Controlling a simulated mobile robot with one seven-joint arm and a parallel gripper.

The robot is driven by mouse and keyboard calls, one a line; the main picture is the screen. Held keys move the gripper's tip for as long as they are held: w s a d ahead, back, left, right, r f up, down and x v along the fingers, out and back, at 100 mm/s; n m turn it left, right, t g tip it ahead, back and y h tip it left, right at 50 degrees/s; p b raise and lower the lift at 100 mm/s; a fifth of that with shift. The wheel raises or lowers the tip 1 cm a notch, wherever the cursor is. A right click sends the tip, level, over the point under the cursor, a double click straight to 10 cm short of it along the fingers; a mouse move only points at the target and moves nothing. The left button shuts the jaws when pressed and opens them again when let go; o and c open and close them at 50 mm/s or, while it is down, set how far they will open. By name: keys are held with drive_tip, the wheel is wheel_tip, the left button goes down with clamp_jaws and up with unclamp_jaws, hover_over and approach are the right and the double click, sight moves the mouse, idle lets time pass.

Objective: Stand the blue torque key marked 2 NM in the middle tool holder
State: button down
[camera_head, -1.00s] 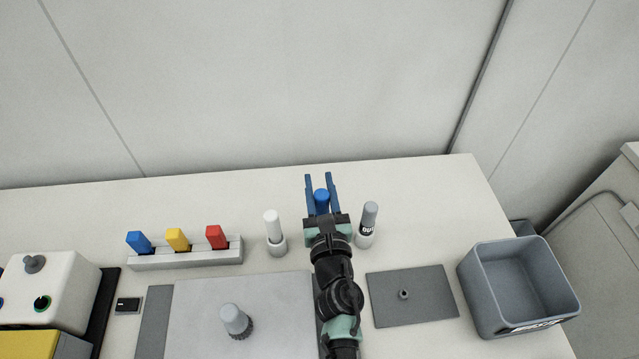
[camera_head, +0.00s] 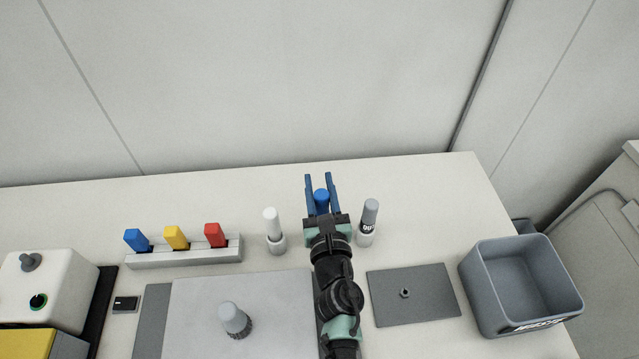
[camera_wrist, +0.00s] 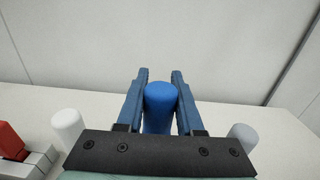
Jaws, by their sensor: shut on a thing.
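My gripper (camera_head: 321,188) is shut on the blue torque key (camera_head: 321,196), whose rounded blue top shows between the two blue fingers. In the wrist view the blue torque key (camera_wrist: 160,100) stands upright between the fingers (camera_wrist: 160,78). Its 2 NM mark is not visible. It is in line between a white key in a holder (camera_head: 273,229) on the left and a grey key in a holder (camera_head: 367,220) on the right. My gripper hides the middle holder and the lower end of the key, so I cannot tell whether the key is seated.
A rack (camera_head: 190,254) with blue, yellow and red pieces stands at the left. A dark grey plate (camera_head: 430,300) and a grey bin (camera_head: 480,285) are at the right. The table behind my gripper is clear.

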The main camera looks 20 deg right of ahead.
drive_tip(key=shift+f+b, duration=2.05)
drive_tip(key=shift+f, duration=0.05)
drive_tip(key=shift+c, duration=2.3)
unclamp_jaws()
drive_tip(key=b+v, duration=0.1)
drive_tip(key=v, duration=1.2)
drive_tip(key=shift+f, duration=0.15)
